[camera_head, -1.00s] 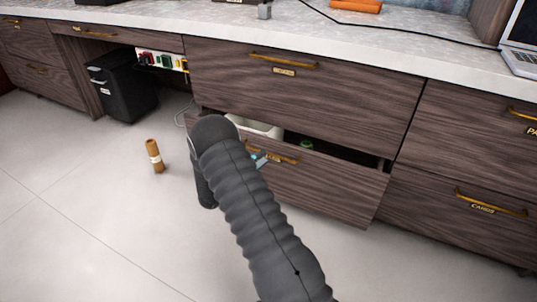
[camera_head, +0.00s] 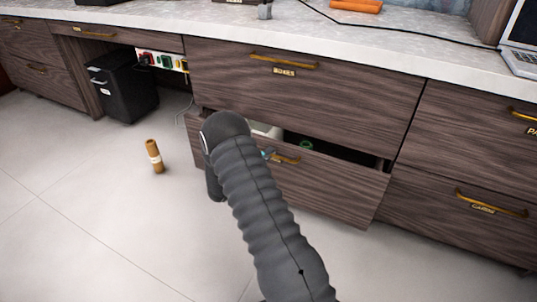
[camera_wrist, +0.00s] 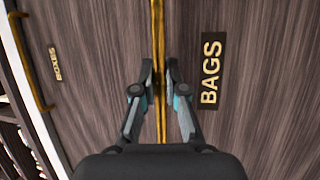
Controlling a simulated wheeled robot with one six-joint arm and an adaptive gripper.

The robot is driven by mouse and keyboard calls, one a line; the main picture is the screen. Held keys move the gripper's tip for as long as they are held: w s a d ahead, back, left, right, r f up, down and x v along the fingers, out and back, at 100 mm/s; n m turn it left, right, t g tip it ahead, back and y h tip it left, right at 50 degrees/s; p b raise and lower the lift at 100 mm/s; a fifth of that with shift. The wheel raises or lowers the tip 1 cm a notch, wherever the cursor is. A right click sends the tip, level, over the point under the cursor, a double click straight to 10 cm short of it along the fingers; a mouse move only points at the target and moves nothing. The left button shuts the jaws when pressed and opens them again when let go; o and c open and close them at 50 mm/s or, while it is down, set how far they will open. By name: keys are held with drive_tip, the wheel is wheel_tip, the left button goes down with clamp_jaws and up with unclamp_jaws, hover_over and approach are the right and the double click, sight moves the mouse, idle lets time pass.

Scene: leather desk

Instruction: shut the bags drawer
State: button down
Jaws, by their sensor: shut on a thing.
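The bags drawer (camera_head: 335,188) is the lower middle drawer of dark wood. It stands partly open, with a dark gap along its top edge, a white thing (camera_head: 266,130) and a green thing (camera_head: 306,146) inside. In the wrist view its black label (camera_wrist: 209,70) reads BAGS, right of the brass handle (camera_wrist: 158,30). My gripper (camera_wrist: 160,78) has its two fingers on either side of that handle and is shut on it. In the head view my arm hides most of the gripper and part of the drawer front.
The shut boxes drawer (camera_head: 300,85) is directly above, and the cards drawer (camera_head: 460,210) is at the right. A black bin (camera_head: 122,88) stands under the desk at left. A brown roll (camera_head: 154,157) stands on the floor, which is otherwise clear at left.

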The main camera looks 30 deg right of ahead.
drive_tip(key=w+d, duration=0.1)
drive_tip(key=d, duration=0.1)
drive_tip(key=w+d+b, duration=0.1)
drive_tip(key=w+d, duration=0.3)
drive_tip(key=shift+d+f+b, duration=0.1)
drive_tip(key=shift+d+b, duration=0.1)
drive_tip(key=shift+b, duration=0.1)
drive_tip(key=shift+w+d, duration=0.25)
drive_tip(key=shift+w, duration=0.05)
drive_tip(key=c, duration=1.2)
unclamp_jaws()
drive_tip(key=shift+d, duration=0.25)
drive_tip(key=shift+s, duration=0.1)
drive_tip(key=shift+a, duration=0.15)
drive_tip(key=v, duration=1.1)
drive_tip(key=shift+a, duration=0.4)
